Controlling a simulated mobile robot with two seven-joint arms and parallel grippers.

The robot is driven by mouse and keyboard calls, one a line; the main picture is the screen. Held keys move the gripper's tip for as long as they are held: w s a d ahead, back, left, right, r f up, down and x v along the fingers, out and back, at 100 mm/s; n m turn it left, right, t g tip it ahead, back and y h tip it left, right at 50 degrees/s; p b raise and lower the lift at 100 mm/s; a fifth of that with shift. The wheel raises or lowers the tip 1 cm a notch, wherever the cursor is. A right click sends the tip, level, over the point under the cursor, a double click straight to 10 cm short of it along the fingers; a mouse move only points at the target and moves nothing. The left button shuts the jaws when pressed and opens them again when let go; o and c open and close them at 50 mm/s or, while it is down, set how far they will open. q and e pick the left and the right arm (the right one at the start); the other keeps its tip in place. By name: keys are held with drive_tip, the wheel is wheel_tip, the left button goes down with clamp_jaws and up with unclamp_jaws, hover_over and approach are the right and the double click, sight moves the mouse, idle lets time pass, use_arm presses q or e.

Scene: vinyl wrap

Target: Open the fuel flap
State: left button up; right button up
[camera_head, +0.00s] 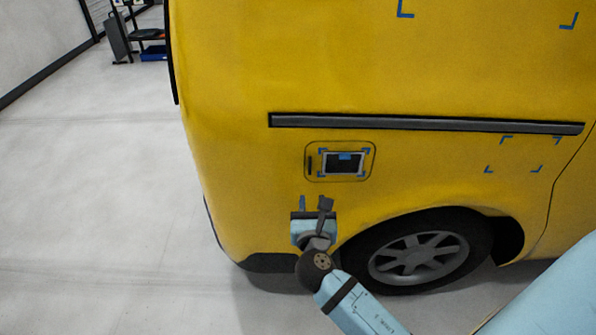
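The fuel flap (312,150) is a rounded yellow panel in the side of the yellow van, outlined by a dark seam. It looks flush with the body, so closed. A dark rectangle (344,166) with blue corner marks sits on it, and a narrow dark slot (310,165) lies at its left edge. My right gripper (314,203) is just below the flap, its two fingers pointing up and spread apart with nothing seen between them. It appears apart from the flap. My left gripper is not in view.
The yellow van (240,70) fills the right side. A dark trim rail (420,124) runs above the flap, and a wheel (420,258) is at lower right. A dark rack (118,38) stands at the far back left. The grey floor (90,200) at left is clear.

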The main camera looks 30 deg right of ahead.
sight(310, 167)
drive_tip(key=x, duration=1.2)
drive_tip(key=shift+w, duration=0.1)
clamp_jaws()
